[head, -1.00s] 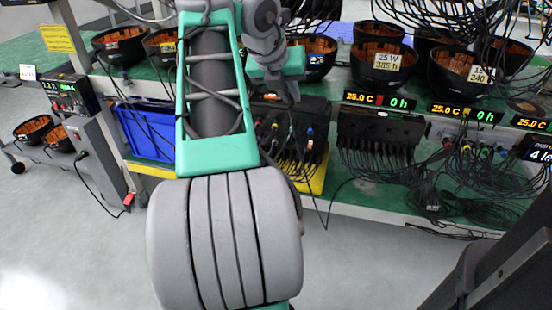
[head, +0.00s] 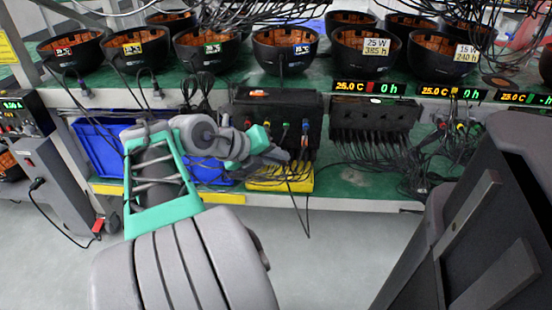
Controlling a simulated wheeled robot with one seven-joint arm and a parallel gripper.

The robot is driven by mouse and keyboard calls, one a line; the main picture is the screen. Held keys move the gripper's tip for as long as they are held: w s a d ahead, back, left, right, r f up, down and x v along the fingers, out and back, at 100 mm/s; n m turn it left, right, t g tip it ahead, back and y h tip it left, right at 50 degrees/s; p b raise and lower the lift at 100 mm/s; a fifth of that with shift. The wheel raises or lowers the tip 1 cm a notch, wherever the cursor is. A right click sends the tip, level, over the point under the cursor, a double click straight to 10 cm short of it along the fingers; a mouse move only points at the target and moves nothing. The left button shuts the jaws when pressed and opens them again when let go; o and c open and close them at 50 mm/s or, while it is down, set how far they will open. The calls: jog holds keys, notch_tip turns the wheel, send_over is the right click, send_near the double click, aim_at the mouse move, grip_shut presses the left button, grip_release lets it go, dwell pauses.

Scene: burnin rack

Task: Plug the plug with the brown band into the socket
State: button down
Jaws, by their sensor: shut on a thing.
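My gripper (head: 280,155) is shut, low in front of a black box (head: 250,110) on the lower shelf. What it holds is too small to make out, and no brown band can be told. I cannot tell which opening is the socket.
Several black bowls (head: 203,52) stand on the green shelf above. A second black cabled box (head: 374,122) stands to the right. A blue bin (head: 100,150) and a yellow tray (head: 265,186) are near my arm. Loose cables (head: 425,172) crowd the right. The floor in front is clear.

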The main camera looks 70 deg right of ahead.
jog(key=shift+w+d+b, duration=0.15)
jog(key=shift+w+d, duration=0.05)
jog(key=shift+d, duration=0.75)
jog(key=shift+w+d+b, duration=0.2)
jog(key=shift+w+d, duration=0.05)
jog(key=shift+d, duration=0.7)
jog(key=shift+w+d+b, duration=0.15)
jog(key=shift+w+d, duration=0.05)
jog(key=shift+d, duration=0.75)
jog(key=shift+f+b, duration=0.1)
jog(key=shift+b, duration=1.35)
jog(key=shift+w+d, duration=0.2)
jog(key=shift+d, duration=0.85)
jog(key=c, duration=1.4)
grip_release()
jog(key=shift+o, duration=0.2)
jog(key=p+v, duration=0.2)
jog(key=v, duration=0.6)
jog(key=shift+p, duration=0.35)
